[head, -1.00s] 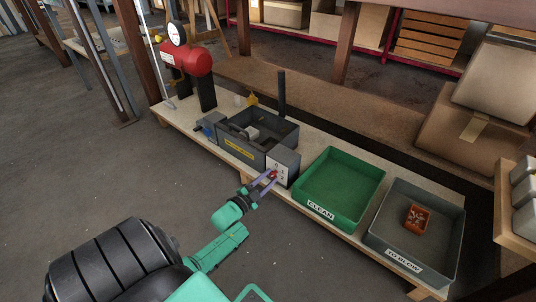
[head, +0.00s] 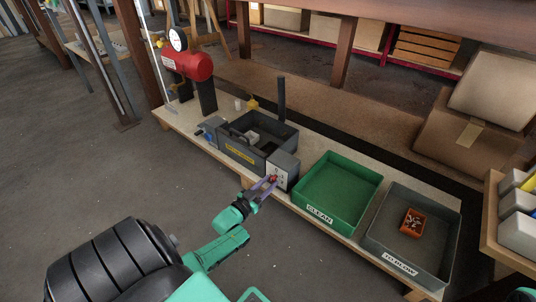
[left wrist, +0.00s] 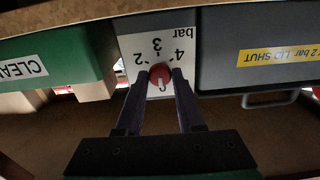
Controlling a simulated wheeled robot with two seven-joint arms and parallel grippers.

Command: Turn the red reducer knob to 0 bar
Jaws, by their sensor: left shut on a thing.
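The red reducer knob (left wrist: 160,74) sits on a white dial plate (left wrist: 136,44) marked 2, 3, 4 and bar, upside down in the left wrist view. A small pale mark shows at the knob's lower edge; I cannot read the setting. In the head view the knob (head: 273,178) is on the front of a grey box (head: 286,165) at the dark bin's right end. My left gripper (head: 267,185) is shut on the knob, one finger on each side; its fingers also show in the left wrist view (left wrist: 160,84). My right gripper is not in view.
A dark bin (head: 228,150) with a yellow label stands left of the dial. A green CLEAN tray (head: 338,218) and a grey tray (head: 375,237) holding an orange box (head: 412,222) stand right. A red tank (head: 187,64) is at the far left. The floor in front is clear.

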